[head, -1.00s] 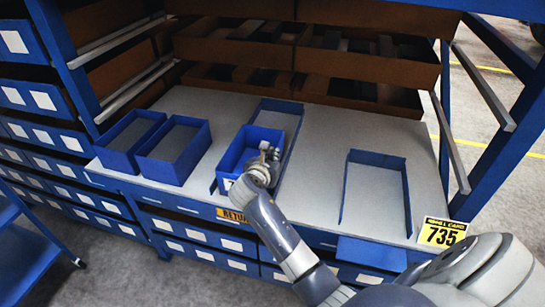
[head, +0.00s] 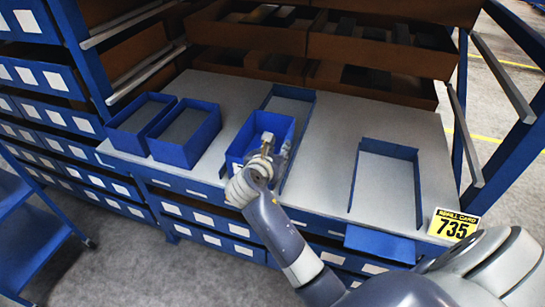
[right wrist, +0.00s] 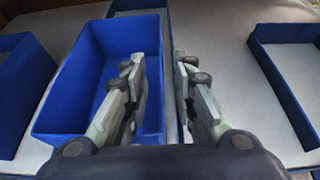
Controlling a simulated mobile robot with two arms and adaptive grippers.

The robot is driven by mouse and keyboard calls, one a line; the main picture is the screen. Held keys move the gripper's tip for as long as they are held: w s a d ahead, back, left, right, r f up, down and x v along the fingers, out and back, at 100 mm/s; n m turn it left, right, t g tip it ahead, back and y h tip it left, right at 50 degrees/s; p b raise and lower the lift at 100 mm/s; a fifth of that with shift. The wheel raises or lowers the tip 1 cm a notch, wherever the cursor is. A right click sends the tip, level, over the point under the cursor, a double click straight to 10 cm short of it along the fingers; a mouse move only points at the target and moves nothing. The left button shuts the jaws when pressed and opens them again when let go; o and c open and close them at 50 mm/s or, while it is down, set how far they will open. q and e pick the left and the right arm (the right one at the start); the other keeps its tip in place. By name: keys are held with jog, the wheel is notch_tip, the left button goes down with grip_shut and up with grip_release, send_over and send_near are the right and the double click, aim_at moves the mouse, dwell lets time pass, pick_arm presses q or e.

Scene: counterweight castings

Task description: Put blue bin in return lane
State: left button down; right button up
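The blue bin (head: 242,144) is an open, empty-looking box at the front end of a low blue-walled lane (head: 290,92) on the grey shelf. It stands upright between the lane's side walls. My right gripper (head: 276,150) is at the bin's right side near the front. In the right wrist view the bin (right wrist: 88,75) fills the left half. My right gripper (right wrist: 162,95) is open there, one finger over the bin's inside and the other outside its right wall, with gaps visible. The lane's front label is hidden behind my right arm. My left gripper is not in view.
Two more blue bins (head: 186,153) stand side by side on the left of the shelf. A blue-walled, empty lane (head: 388,187) is on the right, beside a yellow 735 card (head: 453,224). Brown trays (head: 370,82) line the back. Bare shelf separates the lanes.

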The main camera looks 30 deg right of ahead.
jog(key=v, duration=0.6)
jog(key=shift+d+b, duration=0.1)
jog(key=shift+b, duration=0.2)
